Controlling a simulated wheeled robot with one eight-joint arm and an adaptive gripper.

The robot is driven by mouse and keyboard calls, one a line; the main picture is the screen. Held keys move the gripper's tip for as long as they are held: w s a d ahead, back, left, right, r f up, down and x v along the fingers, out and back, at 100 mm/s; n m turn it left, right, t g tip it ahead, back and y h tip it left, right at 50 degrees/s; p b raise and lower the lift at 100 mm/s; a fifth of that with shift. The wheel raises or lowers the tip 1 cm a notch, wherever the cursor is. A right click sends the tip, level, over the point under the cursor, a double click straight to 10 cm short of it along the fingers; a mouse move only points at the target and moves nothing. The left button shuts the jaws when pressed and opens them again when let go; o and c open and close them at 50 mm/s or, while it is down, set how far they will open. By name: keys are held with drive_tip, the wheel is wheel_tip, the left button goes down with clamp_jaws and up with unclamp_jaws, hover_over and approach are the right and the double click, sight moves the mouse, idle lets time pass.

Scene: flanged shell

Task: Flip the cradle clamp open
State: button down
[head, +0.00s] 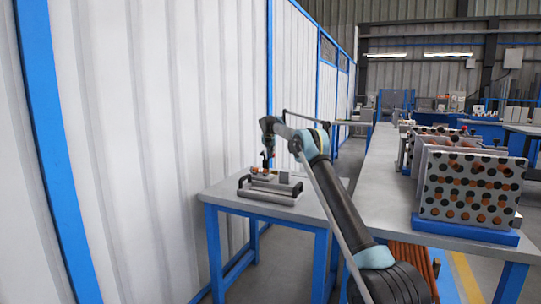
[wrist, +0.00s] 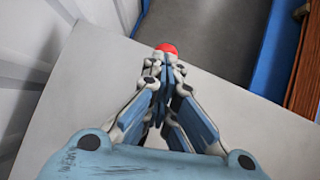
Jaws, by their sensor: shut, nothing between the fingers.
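A low grey fixture (head: 268,196) with dark bars on top sits on a small grey table (head: 215,193) in the head view. Small parts stand behind it, one a grey block (head: 284,177); I cannot tell which part is the clamp. My gripper (head: 268,160) points down above these small parts. In the wrist view my gripper (wrist: 164,60) is shut with its fingertips together and nothing between them. A red round knob (wrist: 166,47) shows just beyond the fingertips, partly hidden by them; I cannot tell whether they touch it. The rest of the clamp is hidden in the wrist view.
A white corrugated wall (head: 150,120) with blue posts runs along the left of the small table. A longer bench (head: 375,175) on the right holds upright panels (head: 470,188) with orange and dark round spots. Grey floor shows beyond the table edge in the wrist view.

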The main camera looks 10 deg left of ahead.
drive_tip(key=shift+w+d+f, duration=0.1)
drive_tip(key=shift+d, duration=0.15)
drive_tip(key=v, duration=1.2)
drive_tip(key=shift+a, duration=0.2)
